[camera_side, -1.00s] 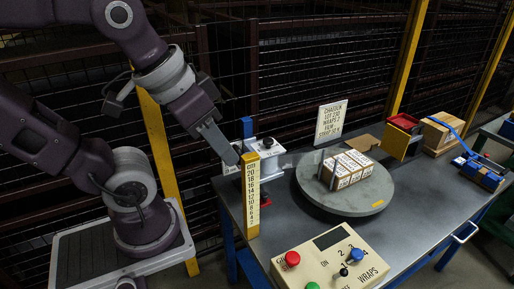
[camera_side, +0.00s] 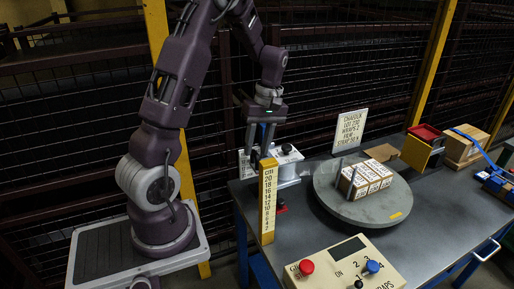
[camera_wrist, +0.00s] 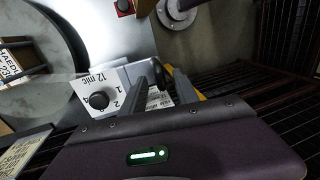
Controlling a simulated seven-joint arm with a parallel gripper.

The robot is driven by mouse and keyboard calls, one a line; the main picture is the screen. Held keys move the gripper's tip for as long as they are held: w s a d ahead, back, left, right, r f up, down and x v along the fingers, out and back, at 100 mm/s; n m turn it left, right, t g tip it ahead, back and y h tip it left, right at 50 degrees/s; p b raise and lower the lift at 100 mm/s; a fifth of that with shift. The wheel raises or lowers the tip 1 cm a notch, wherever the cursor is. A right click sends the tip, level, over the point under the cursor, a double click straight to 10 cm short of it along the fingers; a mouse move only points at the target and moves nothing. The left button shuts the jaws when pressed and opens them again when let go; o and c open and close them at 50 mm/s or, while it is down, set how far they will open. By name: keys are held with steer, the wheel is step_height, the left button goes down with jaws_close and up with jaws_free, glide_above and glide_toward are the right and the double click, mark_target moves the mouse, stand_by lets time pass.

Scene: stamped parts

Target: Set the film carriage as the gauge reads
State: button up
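The white film carriage (camera_side: 285,168) with a black knob is behind the yellow gauge post (camera_side: 268,205) in the side view. The post carries a CM scale with numbers from 20 at the top downward. My gripper (camera_side: 260,148) points down beside the carriage, its two fingers apart. In the wrist view, my gripper (camera_wrist: 162,85) reaches over the carriage (camera_wrist: 112,88), whose knob has numbers around it and a "12 mic" label. A white labelled part and a dark round part show between the fingers. Contact cannot be told.
Wrapped boxes (camera_side: 367,180) stand on the grey turntable (camera_side: 398,205) to the right. A lot card (camera_side: 350,131) stands behind it. A control box (camera_side: 343,268) with red and blue controls is at the front.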

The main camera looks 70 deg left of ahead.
steer(key=shift+s+f, duration=0.1)
steer(key=shift+f, duration=0.25)
steer(key=shift+c, duration=0.5)
jaws_close()
stand_by(0.7)
